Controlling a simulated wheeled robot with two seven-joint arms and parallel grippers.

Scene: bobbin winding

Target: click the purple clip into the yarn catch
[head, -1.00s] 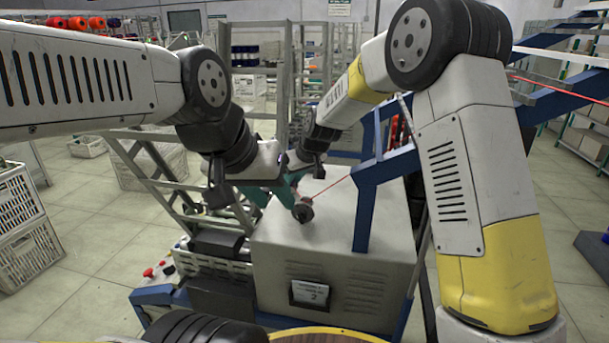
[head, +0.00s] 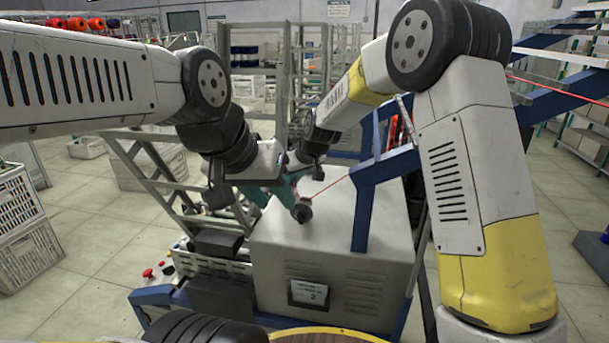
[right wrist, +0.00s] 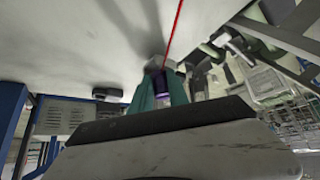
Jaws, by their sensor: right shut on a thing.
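The purple clip (right wrist: 160,82) shows in the right wrist view between the teal fingers of my right gripper (right wrist: 158,88), which is shut on it. A pale grey part (right wrist: 155,63) lies just beyond the fingertips; I cannot tell whether the clip touches it or whether it is the yarn catch. In the head view my right gripper (head: 291,192) is at a dark round knob (head: 302,213) on the machine's top. My left gripper (head: 256,196) is close beside it on the left, its fingers partly hidden, its opening unclear. The clip is not distinguishable in the head view.
Red yarn (head: 333,190) runs taut from the upper right to my right gripper, past a blue frame (head: 365,205). The grey machine cabinet (head: 335,245) stands below both grippers. A metal rack (head: 150,165) stands left of it.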

